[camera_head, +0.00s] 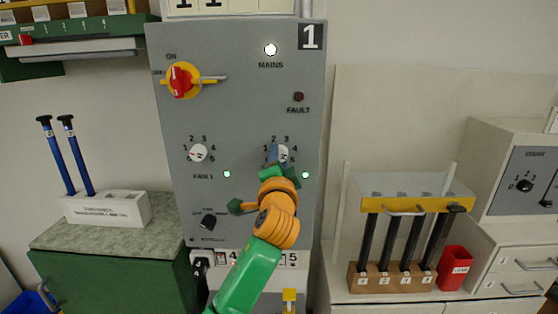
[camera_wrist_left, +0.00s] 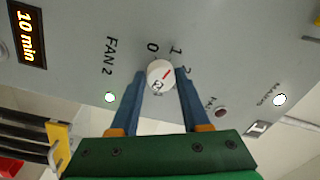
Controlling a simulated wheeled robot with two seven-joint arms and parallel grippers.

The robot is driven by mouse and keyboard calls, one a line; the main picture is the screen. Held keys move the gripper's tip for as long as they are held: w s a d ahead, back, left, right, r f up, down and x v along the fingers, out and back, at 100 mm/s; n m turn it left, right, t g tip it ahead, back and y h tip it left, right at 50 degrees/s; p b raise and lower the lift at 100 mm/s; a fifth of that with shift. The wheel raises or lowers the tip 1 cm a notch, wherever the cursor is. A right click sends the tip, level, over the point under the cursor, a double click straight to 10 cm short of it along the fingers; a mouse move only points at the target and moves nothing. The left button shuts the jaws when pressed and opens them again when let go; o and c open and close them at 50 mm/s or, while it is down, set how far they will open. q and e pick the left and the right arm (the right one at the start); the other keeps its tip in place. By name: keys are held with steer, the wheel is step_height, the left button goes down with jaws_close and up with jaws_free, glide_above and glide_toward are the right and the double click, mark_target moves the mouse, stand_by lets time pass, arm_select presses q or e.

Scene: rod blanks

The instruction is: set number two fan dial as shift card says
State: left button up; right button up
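The fan 2 dial (camera_wrist_left: 160,76) is a round white knob with a red pointer line, right of the fan 1 dial on the grey panel. In the left wrist view, its line points roughly toward the 1. In the head view, the dial (camera_head: 284,153) is partly covered by my left gripper (camera_head: 279,157). The blue fingers of my left gripper (camera_wrist_left: 161,78) stand apart, one on each side of the dial; whether they press on it is unclear. The right finger hides some numerals. My right gripper is out of view. I cannot make out a readable shift card.
The panel (camera_head: 240,110) also has a red and yellow switch (camera_head: 181,81), the fan 1 dial (camera_head: 199,153) and a black knob (camera_head: 208,221). A display (camera_wrist_left: 27,35) reads "10 min". A rack with black rods (camera_head: 405,240) and a red cup (camera_head: 454,268) stand at right.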

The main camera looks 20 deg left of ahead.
arm_select(q)
steer(key=o, duration=0.4)
steer(key=shift+c, duration=0.2)
steer(key=b+v, duration=0.2)
steer(key=v, duration=0.5)
steer(key=shift+b, duration=0.4)
